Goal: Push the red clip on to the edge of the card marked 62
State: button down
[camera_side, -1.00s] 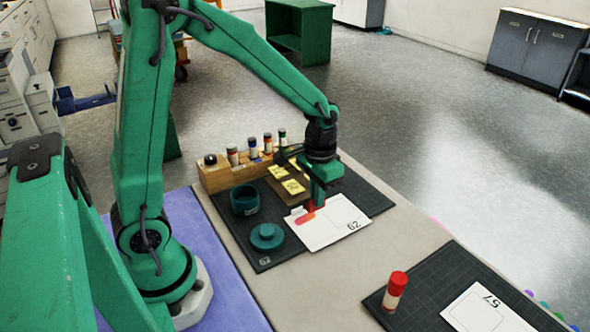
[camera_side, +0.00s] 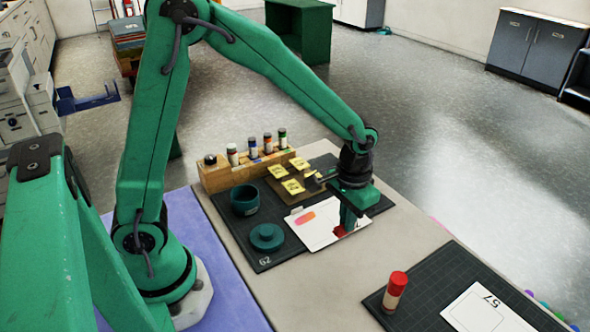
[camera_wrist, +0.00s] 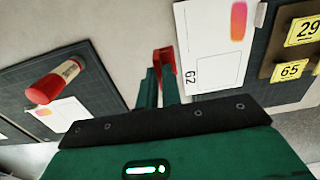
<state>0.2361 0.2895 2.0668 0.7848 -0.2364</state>
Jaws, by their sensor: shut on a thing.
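The white card marked 62 (camera_side: 318,222) lies flat on the dark mat, an orange-pink patch on its face. It is also in the wrist view (camera_wrist: 208,62), to the right of my gripper, its number near its left edge. My gripper (camera_wrist: 161,80) is shut on the red clip (camera_wrist: 165,60). The clip is close beside the card's number-end edge; I cannot tell whether they touch. In the side view my gripper (camera_side: 345,222) is low over the card's right end, hiding its number, with the clip (camera_side: 339,231) at its tips.
A teal cup (camera_side: 245,200) and teal lid (camera_side: 267,236) stand left of the card. A wooden rack (camera_side: 216,178) of bottles and a brown board (camera_side: 281,189) with yellow tags are behind. A red-capped tube (camera_side: 395,292) and card 57 (camera_side: 486,310) are on the right mat.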

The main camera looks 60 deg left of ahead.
aim_at(345, 234)
jog(key=shift+f, duration=2.7)
jog(key=shift+f, duration=0.55)
jog(key=shift+a, duration=1.45)
dwell(1.9)
jog(key=c, duration=1.5)
grip_release()
jog(key=shift+r, duration=0.1)
notch_tip(345, 234, up, 7)
